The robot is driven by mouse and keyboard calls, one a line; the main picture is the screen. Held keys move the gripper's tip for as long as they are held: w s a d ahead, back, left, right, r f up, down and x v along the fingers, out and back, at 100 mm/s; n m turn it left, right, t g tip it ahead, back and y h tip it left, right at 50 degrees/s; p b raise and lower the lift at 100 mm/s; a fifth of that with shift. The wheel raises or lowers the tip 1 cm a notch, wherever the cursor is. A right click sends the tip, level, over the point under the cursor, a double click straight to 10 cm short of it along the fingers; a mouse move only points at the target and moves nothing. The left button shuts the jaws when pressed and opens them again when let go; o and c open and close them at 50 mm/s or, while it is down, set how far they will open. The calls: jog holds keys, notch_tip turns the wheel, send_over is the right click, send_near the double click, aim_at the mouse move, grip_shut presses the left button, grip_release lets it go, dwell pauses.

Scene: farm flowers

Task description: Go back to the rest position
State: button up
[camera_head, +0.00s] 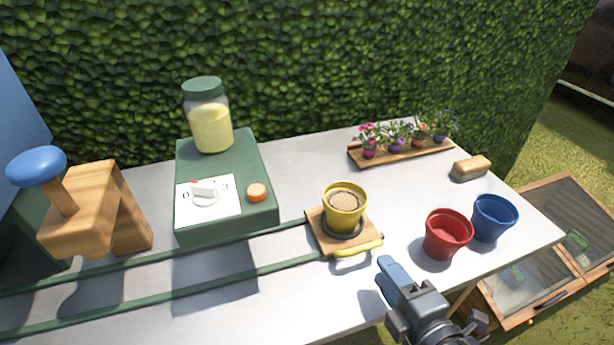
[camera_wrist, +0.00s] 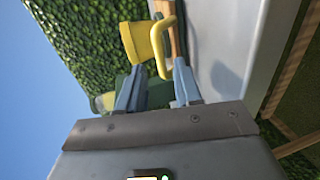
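My gripper (camera_head: 396,278) is at the front edge of the table in the head view, to the right of and nearer than the sliding wooden tray (camera_head: 318,226). In the wrist view my gripper (camera_wrist: 160,70) has its two grey-blue fingers apart with nothing held between them. The yellow handle (camera_head: 358,247) of the tray also shows in the wrist view (camera_wrist: 165,42), just beyond the fingertips, and looks apart from them. A yellow pot (camera_head: 345,216), filled with brown soil, stands upright on the tray; it shows in the wrist view (camera_wrist: 130,42).
A red pot (camera_head: 448,240) and a blue pot (camera_head: 494,218) stand close by at right. A green dispenser (camera_head: 226,222), a wooden press (camera_head: 85,212), potted flowers (camera_head: 400,153) and a brush (camera_head: 470,167) are on the table. Green rails (camera_head: 200,298) run left. A hedge stands behind.

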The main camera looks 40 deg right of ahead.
jog(key=shift+s, duration=0.1)
jog(key=s+a+f+m+y, duration=0.1)
jog(key=s+a+m+y, duration=0.35)
jog(key=s, duration=0.35)
jog(key=s+a+r+m, duration=0.4)
jog(key=s+r+m, duration=0.4)
jog(key=m, duration=0.1)
jog(key=shift+s+a+y, duration=0.3)
jog(key=shift+a+y, duration=0.1)
jog(key=shift+y, duration=0.05)
